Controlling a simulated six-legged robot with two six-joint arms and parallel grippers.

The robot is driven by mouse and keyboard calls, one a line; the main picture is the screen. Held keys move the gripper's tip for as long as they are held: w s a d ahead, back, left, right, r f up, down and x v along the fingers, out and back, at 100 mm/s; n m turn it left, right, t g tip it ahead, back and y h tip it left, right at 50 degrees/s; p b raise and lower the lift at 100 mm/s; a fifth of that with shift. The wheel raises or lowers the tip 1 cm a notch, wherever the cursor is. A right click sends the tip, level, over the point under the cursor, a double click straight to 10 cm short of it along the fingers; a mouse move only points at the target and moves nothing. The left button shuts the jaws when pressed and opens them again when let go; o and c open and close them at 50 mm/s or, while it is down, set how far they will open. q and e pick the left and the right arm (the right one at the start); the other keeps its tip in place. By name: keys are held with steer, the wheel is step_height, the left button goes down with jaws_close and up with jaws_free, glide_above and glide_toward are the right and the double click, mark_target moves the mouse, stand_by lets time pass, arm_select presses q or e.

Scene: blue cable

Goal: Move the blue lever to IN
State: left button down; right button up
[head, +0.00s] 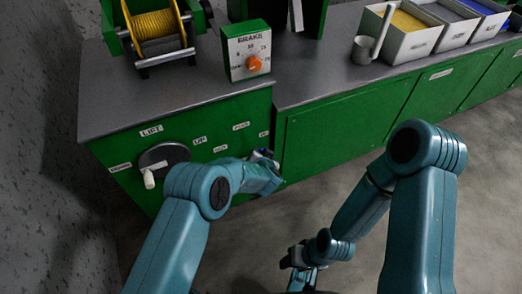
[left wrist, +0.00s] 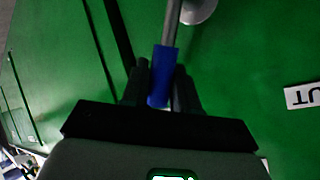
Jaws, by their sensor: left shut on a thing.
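The blue lever (left wrist: 162,72) shows in the left wrist view as a metal rod with a blue grip. Its rod runs up to a round metal mount (left wrist: 200,9) on the green panel. My left gripper (left wrist: 161,90) is shut on the blue grip, with one dark finger on each side. In the head view my left gripper (head: 266,160) is at the right end of the green cabinet front, and my arm hides most of the lever. A white label ending in "UT" (left wrist: 302,95) is right of the lever. My right gripper (head: 290,258) is low over the floor, its jaws unclear.
A crank wheel (head: 164,160) with a white handle is on the cabinet front. Above stand a BRAKE box (head: 246,50) with an orange knob and a yellow cable reel (head: 154,25). Bins (head: 410,42) and a metal scoop (head: 364,49) are at the upper right. The floor at right is clear.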

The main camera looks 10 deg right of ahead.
arm_select(q)
steer(key=shift+d, duration=0.15)
steer(key=c, duration=1.2)
jaws_free()
